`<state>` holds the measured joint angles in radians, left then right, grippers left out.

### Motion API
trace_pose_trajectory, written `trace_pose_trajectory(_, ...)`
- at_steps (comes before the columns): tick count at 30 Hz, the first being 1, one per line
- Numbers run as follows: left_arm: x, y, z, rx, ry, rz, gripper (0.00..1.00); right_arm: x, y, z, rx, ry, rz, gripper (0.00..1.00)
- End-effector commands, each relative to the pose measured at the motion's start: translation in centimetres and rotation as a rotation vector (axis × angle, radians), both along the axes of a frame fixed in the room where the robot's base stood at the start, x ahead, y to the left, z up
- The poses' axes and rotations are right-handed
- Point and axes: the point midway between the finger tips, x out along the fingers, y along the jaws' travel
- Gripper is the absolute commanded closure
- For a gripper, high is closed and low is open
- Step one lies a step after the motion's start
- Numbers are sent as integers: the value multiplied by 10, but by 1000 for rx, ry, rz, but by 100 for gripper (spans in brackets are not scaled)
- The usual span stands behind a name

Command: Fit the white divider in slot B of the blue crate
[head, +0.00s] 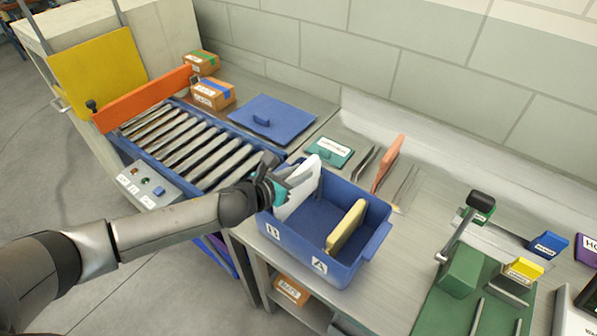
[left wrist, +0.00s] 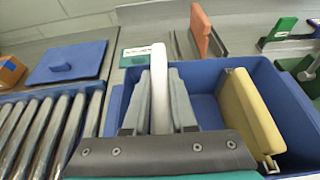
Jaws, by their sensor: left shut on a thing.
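The blue crate (head: 345,273) stands on the metal bench, with a B label at its left and an A label at its right on the front wall. My left gripper (head: 285,188) is shut on the white divider (head: 304,190) at the crate's left end, above the B side. The divider shows edge-on between the fingers in the left wrist view (left wrist: 159,80). It leans a little in the head view and its top rises above the rim. Its lower edge is hidden, so I cannot tell whether it sits in the slot. A yellow divider (head: 346,226) stands at the A side. My right gripper is not in view.
A roller conveyor (head: 185,145) with an orange bar (head: 145,98) lies left of the crate. A blue lid (head: 273,119) and a green-labelled plate (head: 329,151) lie behind it. A salmon panel (head: 388,162) stands behind right. A green fixture (head: 465,275) is at right.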

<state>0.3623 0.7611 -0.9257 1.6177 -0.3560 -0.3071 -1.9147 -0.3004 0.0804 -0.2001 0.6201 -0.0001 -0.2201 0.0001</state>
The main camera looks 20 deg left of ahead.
Motion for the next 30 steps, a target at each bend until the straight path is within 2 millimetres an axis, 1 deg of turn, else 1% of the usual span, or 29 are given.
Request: trace_pose_trajectory(30,0,0,-26,-1,-1,-1,100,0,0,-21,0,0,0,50)
